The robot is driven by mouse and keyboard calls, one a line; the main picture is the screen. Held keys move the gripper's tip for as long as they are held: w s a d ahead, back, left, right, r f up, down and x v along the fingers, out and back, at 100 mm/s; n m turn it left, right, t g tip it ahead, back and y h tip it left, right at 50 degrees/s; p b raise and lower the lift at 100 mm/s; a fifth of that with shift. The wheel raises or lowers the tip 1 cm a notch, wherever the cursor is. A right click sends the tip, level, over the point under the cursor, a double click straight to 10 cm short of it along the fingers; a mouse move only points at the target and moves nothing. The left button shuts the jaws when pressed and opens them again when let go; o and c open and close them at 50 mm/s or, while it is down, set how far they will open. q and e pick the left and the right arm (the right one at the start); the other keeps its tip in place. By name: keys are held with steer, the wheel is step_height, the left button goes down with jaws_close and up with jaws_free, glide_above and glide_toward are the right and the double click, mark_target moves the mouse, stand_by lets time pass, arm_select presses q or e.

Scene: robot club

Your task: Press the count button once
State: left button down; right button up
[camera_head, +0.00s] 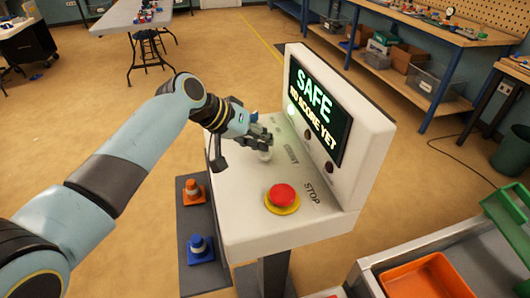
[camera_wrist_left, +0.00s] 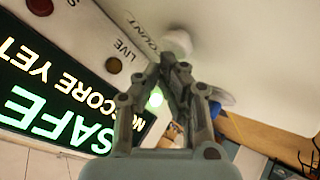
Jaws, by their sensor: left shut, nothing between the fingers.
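The white count button (camera_head: 265,156) sits on the sloped top of the pale console (camera_head: 240,205), beside the printed word COUNT. In the left wrist view the button (camera_wrist_left: 177,41) is just beyond my fingertips; I cannot tell whether they touch it. My left gripper (camera_head: 268,143) is shut and empty, reaching down over the button and partly hiding it. In the wrist view the left gripper's fingers (camera_wrist_left: 168,62) are together. The console screen (camera_head: 319,109) reads SAFE and NO SCORE YET. My right gripper is not in view.
A red stop button (camera_head: 283,196) on a yellow ring is nearer on the same panel. A blue control (camera_head: 253,117) stands at the panel's far end. A raised housing with lamps borders the right side. Orange and blue cones stand on a dark mat (camera_head: 190,225) left of the console.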

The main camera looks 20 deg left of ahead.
arm_select(q)
steer(key=shift+f, duration=0.5)
stand_by(0.6)
steer(key=shift+r+p, duration=0.75)
steer(key=shift+r, duration=0.25)
step_height(320, 180, up, 5)
steer(key=p, duration=0.5)
steer(key=shift+r, duration=0.1)
